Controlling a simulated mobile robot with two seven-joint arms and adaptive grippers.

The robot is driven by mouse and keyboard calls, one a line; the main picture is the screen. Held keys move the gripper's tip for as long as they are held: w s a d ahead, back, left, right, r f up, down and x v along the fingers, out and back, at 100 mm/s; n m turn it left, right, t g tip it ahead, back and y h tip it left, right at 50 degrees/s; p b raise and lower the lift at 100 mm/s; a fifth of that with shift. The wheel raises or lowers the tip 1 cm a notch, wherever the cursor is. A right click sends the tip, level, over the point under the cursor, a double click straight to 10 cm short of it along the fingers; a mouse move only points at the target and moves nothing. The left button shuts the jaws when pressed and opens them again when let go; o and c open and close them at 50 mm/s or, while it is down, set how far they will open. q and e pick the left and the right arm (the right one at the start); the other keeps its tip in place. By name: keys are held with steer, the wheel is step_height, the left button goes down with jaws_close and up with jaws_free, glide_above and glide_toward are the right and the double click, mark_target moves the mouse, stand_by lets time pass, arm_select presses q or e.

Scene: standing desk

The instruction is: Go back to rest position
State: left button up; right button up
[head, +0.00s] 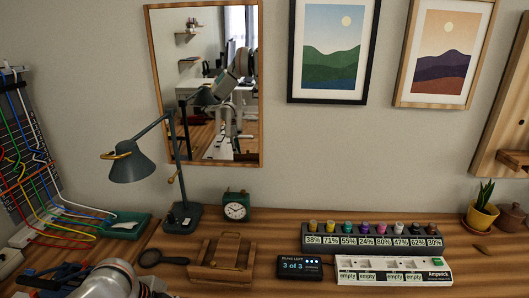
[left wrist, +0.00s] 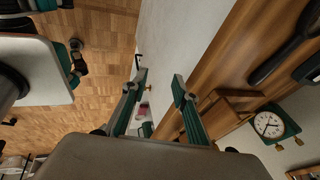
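My left gripper (left wrist: 160,82) shows in the left wrist view with its two green-grey fingers spread apart and nothing between them. It is near the desk's front edge, with the wooden floor to the left and the desk top to the right. In the head view a white, rounded part of my arm shows at the bottom left; the left gripper's fingertips cannot be made out there. My right gripper is in neither view.
The desk holds a lamp (head: 131,163), clock (head: 236,206), wooden caddy (head: 226,259), magnifier (head: 162,258), counter display (head: 300,265), row of vials (head: 375,240), white power strip (head: 393,271) and potted plant (head: 482,215). Cables and a green tray (head: 124,225) are at the left.

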arm_select(q)
steer(key=s+a+r+n+t+y, duration=0.2)
steer(key=s+a+n+t+y, duration=0.2)
steer(key=s+a+n+y, duration=0.65)
steer(key=s+d+f+n+t+h, duration=0.1)
steer(key=d+f+n+t+h, duration=0.2)
steer(key=d+f+h, duration=0.7)
step_height(320, 180, down, 4)
steer(key=d, duration=0.2)
steer(key=shift+s+d, duration=0.3)
steer(key=shift+d, duration=0.05)
